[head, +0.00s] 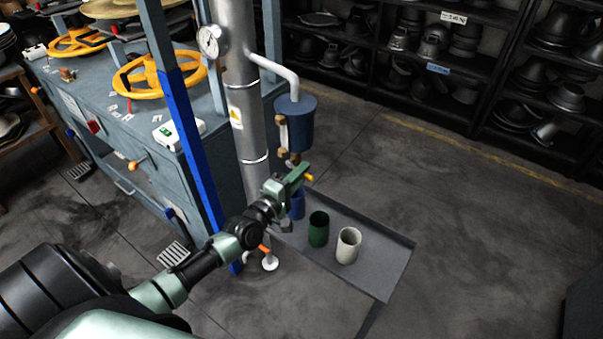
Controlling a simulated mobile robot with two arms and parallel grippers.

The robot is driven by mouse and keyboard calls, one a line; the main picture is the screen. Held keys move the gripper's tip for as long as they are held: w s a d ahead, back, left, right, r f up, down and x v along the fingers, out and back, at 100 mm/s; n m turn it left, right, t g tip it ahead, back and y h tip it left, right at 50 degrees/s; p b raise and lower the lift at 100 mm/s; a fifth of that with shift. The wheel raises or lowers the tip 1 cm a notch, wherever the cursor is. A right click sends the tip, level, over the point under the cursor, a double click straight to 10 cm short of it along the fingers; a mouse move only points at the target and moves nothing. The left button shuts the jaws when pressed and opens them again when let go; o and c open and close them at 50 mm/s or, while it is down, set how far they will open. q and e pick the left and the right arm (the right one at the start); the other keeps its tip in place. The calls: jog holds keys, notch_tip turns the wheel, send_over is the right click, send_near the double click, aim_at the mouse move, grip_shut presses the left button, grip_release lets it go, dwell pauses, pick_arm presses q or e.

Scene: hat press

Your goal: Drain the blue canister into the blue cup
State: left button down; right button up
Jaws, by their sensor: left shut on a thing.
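The blue canister (295,128) hangs from a pale pipe beside the metal column, with a sight tube and brass fittings on its left side. The blue cup (298,207) stands on the grey tray below it, partly hidden behind my left gripper. My left gripper (301,174) is just under the canister, above the blue cup. It is shut on the canister's drain tap, mostly hidden by the jaws; a small yellow end shows at their right. Whether any liquid flows cannot be seen. My right gripper is not in view.
A green cup (318,229) and a white cup (348,245) stand on the tray (385,262) to the right of the blue cup. The metal column (243,110) and a blue post (190,140) stand close on the left. The floor to the right is clear.

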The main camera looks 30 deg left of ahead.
pick_arm(q)
jog(key=c, duration=1.4)
grip_release()
jog(key=shift+o, duration=0.2)
jog(key=s+b, duration=0.1)
jog(key=s, duration=0.6)
jog(key=shift+s+a, duration=0.35)
jog(key=shift+s, duration=0.05)
jog(key=s+d+f+m+g, duration=0.1)
jog(key=s+f+m+g, duration=0.3)
jog(key=f, duration=0.7)
jog(key=s+f+m+g+y, duration=0.15)
jog(key=s+f, duration=0.45)
jog(key=f, duration=0.6)
jog(key=s+d+f+m+g+h, duration=0.1)
jog(key=s+f+m+g, duration=0.3)
jog(key=f, duration=0.7)
jog(key=s+d+f+m+g, duration=0.2)
jog(key=s+f, duration=0.3)
jog(key=s, duration=0.4)
jog(key=s+d+f+m+g, duration=0.3)
jog(key=s+f+m, duration=0.2)
jog(key=s, duration=0.5)
jog(key=s+d+f+m+g, duration=0.2)
jog(key=s+f, duration=0.4)
jog(key=s, duration=0.4)
jog(key=shift+d+m+y, duration=0.25)
jog(key=shift+m+y, duration=0.1)
jog(key=shift+m, duration=0.3)
